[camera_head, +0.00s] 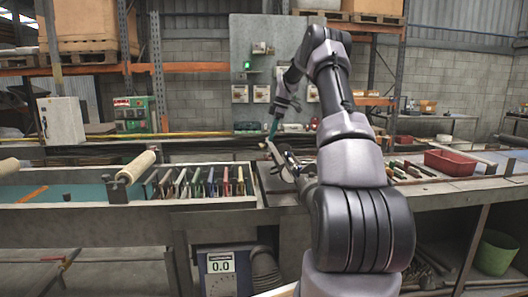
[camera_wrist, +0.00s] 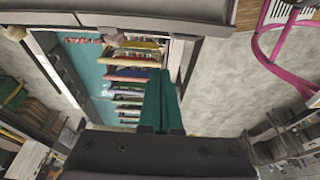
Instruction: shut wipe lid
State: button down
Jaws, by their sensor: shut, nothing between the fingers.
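My gripper (camera_head: 272,133) has teal fingers and is shut and empty. In the head view it points down above the middle of the bench. Just below it is a small pale, tilted piece (camera_head: 275,153), beside a grey and dark item (camera_head: 291,166) on the bench. These may be the wipe lid and its container, but they are too small to be sure. I cannot tell whether the fingers touch the pale piece. In the wrist view the closed teal fingers (camera_wrist: 158,102) fill the middle, and no wipe lid can be made out.
A row of thin coloured items (camera_head: 203,184) stands left of the gripper, with a roller (camera_head: 137,166) beyond it. A red tray (camera_head: 459,163) sits on the right of the bench. A grey upright panel (camera_head: 262,38) stands behind. My arm hides part of the bench.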

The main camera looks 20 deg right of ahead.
aim_at(275, 152)
jog(key=s+x, duration=0.1)
jog(key=x, duration=0.9)
jog(key=shift+d+r, duration=0.25)
jog(key=shift+d, duration=0.35)
jog(key=shift+d+r, duration=0.2)
jog(key=shift+d, duration=0.4)
jog(key=shift+d+r, duration=0.25)
jog(key=shift+d, duration=0.35)
jog(key=shift+d+r, duration=0.1)
jog(key=shift+s+d+r+y, duration=0.1)
jog(key=shift+d+r+y, duration=0.1)
jog(key=shift+y, duration=0.1)
